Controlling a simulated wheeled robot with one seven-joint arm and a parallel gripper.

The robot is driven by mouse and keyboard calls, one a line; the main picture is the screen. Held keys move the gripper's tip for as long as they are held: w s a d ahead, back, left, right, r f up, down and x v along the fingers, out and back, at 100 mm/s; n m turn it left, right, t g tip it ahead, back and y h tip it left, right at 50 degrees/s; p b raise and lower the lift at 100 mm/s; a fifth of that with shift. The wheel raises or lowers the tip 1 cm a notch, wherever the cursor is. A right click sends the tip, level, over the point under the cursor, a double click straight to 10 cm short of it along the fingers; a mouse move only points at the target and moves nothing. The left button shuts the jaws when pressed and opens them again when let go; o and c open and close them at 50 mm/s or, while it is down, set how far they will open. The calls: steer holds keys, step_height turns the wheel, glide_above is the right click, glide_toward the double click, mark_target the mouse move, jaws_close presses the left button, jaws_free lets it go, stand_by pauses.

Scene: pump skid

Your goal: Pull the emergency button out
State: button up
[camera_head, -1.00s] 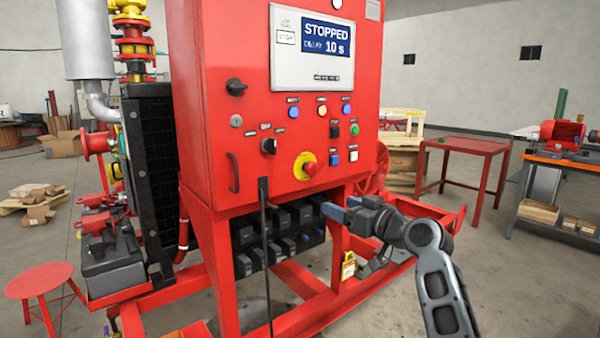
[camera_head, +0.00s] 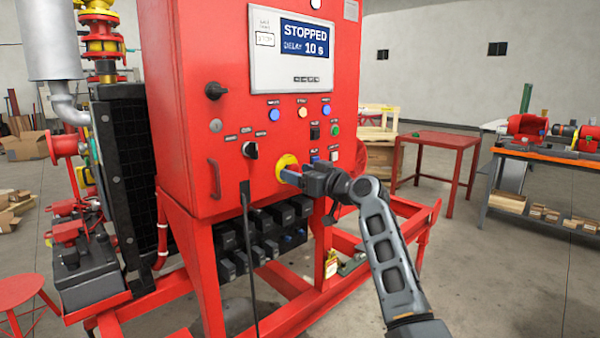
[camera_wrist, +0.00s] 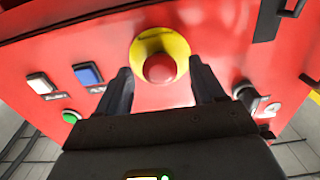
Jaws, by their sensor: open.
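The emergency button is a red mushroom head (camera_wrist: 160,68) on a yellow round base, on the front of the red control cabinet. In the head view its yellow base (camera_head: 286,162) shows at the panel's lower part, with the red head mostly hidden behind my gripper (camera_head: 290,178). In the wrist view my gripper (camera_wrist: 160,85) is open, one finger on each side of the red head. Gaps show between the fingers and the head, so neither visibly touches it. The cabinet screen (camera_head: 304,39) reads "STOPPED" and "DELAY 10 s".
Near the button are a black rotary switch (camera_head: 250,151), a white button (camera_wrist: 41,84), a blue button (camera_wrist: 87,74) and a green button (camera_wrist: 69,117). A black cable (camera_head: 247,260) hangs in front of the cabinet. A red table (camera_head: 440,140) stands to the right.

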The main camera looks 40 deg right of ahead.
jaws_close()
stand_by(0.7)
